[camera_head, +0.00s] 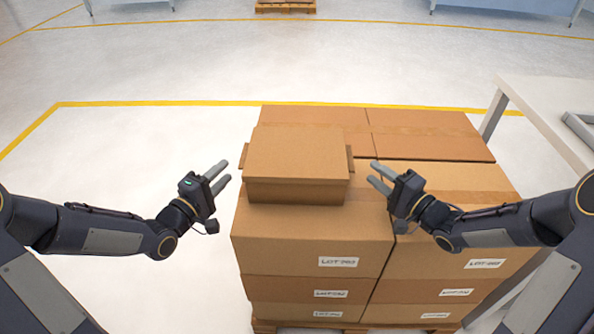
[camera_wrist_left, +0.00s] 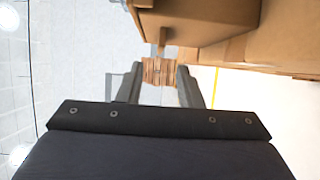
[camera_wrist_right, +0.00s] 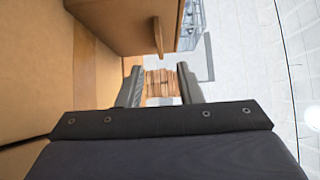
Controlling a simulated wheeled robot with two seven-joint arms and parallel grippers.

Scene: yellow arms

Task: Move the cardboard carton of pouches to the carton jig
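The cardboard carton (camera_head: 297,160) is closed, with a small tab on its left and right sides. It sits on top of a stack of larger boxes, and its contents are hidden. My left gripper (camera_head: 222,174) is open and empty just left of the carton, apart from it. My right gripper (camera_head: 374,175) is open and empty just right of the carton, also apart. The carton shows at the top of the left wrist view (camera_wrist_left: 185,22) and of the right wrist view (camera_wrist_right: 120,25). A grey frame (camera_head: 580,128) on the table at right may be the jig; it is cut off.
Several large boxes (camera_head: 310,240) with LOT labels stand stacked on a wooden pallet (camera_head: 330,328). A white table (camera_head: 555,100) stands at the right, behind my right arm. Open floor (camera_head: 130,130) with yellow lines lies left and beyond. Another pallet (camera_head: 286,7) is far back.

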